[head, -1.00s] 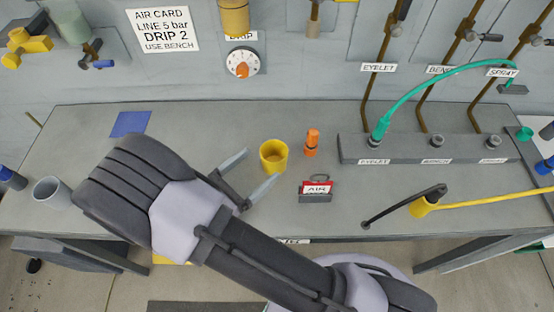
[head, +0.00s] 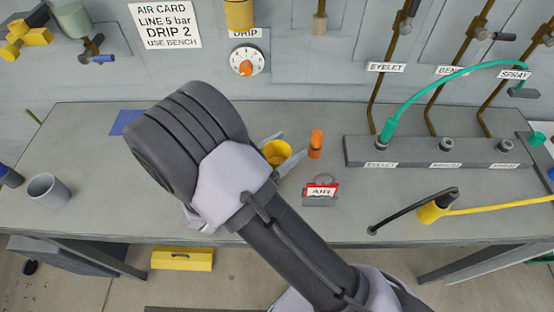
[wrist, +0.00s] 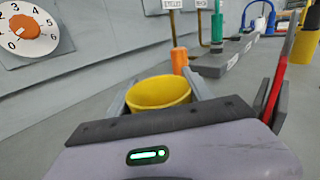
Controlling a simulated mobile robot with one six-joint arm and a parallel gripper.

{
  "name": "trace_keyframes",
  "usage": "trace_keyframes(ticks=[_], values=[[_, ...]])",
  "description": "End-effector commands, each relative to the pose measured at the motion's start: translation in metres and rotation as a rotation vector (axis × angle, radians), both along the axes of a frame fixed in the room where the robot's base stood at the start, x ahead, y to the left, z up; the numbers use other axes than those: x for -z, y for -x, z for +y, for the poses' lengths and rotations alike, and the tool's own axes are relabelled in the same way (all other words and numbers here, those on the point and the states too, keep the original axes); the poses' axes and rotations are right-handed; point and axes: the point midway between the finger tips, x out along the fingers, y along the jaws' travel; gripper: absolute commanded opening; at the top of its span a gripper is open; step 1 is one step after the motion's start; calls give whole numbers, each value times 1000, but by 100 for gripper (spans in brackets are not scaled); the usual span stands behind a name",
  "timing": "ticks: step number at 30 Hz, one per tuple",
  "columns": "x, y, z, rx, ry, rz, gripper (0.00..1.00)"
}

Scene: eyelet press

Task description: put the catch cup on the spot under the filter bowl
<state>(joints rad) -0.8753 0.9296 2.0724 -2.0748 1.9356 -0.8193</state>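A yellow cup (head: 276,152), which looks like the catch cup, stands upright on the bench; it also shows in the wrist view (wrist: 158,92). My gripper (head: 291,144) is open, with one finger on each side of the cup. I cannot tell whether the fingers touch it. My wrist hides part of the cup's lower side. The greenish filter bowl (head: 72,22) hangs on the wall at upper left. A blue square (head: 124,121) on the bench below it, partly hidden by my arm, looks like the spot.
An orange bottle-shaped piece (head: 316,143) stands close right of the cup. A red AIR tag (head: 321,191) is in front of it. A grey cup (head: 48,189) stands at far left. A grey manifold (head: 430,151) with a green hose (head: 440,82) is at right.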

Motion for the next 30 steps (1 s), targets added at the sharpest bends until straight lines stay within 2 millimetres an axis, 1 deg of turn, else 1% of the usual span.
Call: trace_keyframes(ticks=[1, 3, 8, 10, 14, 17, 20, 21, 23, 24, 27, 30], values=[[0, 0, 0, 0, 0, 0, 27], [0, 0, 0, 0, 0, 0, 13], [0, 0, 0, 0, 0, 0, 12], [-3, 0, 0, 0, 0, 0, 12], [-21, 0, 0, 0, -1, -1, 12], [-52, 0, 0, 0, -3, -2, 12], [-100, 0, 0, 1, -5, -4, 12], [-120, 0, 0, 1, -5, -4, 12], [-149, 0, 0, 1, -5, -4, 12], [-167, 0, 0, 1, -5, -4, 12], [-207, 0, 0, 0, -4, -4, 12], [-239, 0, 0, 0, -3, -4, 12]])
